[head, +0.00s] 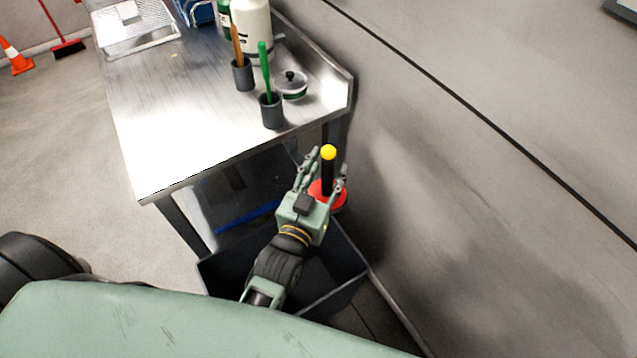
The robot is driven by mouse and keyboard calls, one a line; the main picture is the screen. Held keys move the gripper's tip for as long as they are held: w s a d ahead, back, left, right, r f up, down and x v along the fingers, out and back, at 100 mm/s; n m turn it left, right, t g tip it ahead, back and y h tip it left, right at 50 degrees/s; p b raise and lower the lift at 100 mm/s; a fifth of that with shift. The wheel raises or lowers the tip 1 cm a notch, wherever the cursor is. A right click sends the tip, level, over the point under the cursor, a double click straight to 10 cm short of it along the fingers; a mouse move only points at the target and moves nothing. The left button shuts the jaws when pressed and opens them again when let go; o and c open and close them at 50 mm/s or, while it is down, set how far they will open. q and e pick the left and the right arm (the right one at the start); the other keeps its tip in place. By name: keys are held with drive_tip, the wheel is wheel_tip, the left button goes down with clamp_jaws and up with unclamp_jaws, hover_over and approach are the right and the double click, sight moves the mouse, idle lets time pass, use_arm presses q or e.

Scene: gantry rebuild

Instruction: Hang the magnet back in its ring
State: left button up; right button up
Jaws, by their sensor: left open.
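A black rod with a yellow ball on top (328,153), which looks like the magnet, stands about upright beside the wall, past the table's near right corner. A red round part (338,201) shows around its lower end. I cannot tell whether this is the ring or part of the magnet. My left gripper (328,163) is open, with its fingers on either side of the rod in the picture. I cannot tell whether they touch it. The gripper hides part of the red piece. My right gripper is not in view.
A steel table (190,140) stands ahead, with a dark cup holding a green-handled tool (271,112), another cup (243,76), a lidded pot (291,84) and a white bottle (256,30). A dark open bin (335,297) lies below my left arm. The wall (480,190) is close on the right.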

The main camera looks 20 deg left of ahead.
use_arm(q)
drive_tip(key=s, duration=1.1)
drive_tip(key=shift+s+a+r, duration=0.15)
drive_tip(key=shift+a, duration=0.05)
